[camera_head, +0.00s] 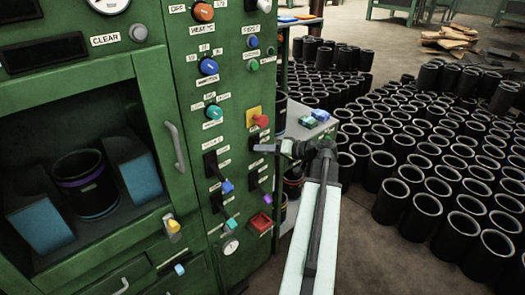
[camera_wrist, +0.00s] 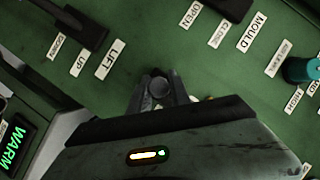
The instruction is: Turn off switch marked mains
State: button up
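The green control panel (camera_head: 237,75) carries many knobs, levers and small labels. I cannot read a label saying mains in either view. My gripper (camera_head: 268,148) is in front of the panel's right part, below a red button (camera_head: 260,121) on a yellow plate. In the wrist view, the gripper fingers (camera_wrist: 160,88) point at the panel, with a small round grey shape between their tips. Whether they are open or touching anything is unclear. The wrist view shows a LIFT label (camera_wrist: 108,64) by a black lever housing (camera_wrist: 75,25) and a MOULD label (camera_wrist: 251,32) by another.
A teal knob (camera_wrist: 301,70) is at the right of the wrist view, and a lit WARM display (camera_wrist: 13,146) at lower left. A chamber at left holds a black sleeve (camera_head: 85,185). Many black sleeves (camera_head: 420,150) crowd the floor at right.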

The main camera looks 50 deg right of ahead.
grip_shut()
jog(key=f+t+b, duration=0.1)
jog(key=b, duration=0.3)
jog(key=shift+f, duration=0.35)
jog(key=t+b, duration=0.1)
jog(key=b, duration=0.1)
jog(key=shift+w+n+b, duration=0.1)
jog(key=shift+n+b, duration=0.25)
jog(key=shift+n, duration=0.05)
jog(key=shift+r+t+y, duration=0.3)
jog(key=shift+t, duration=0.2)
jog(key=o, duration=0.7)
grip_release()
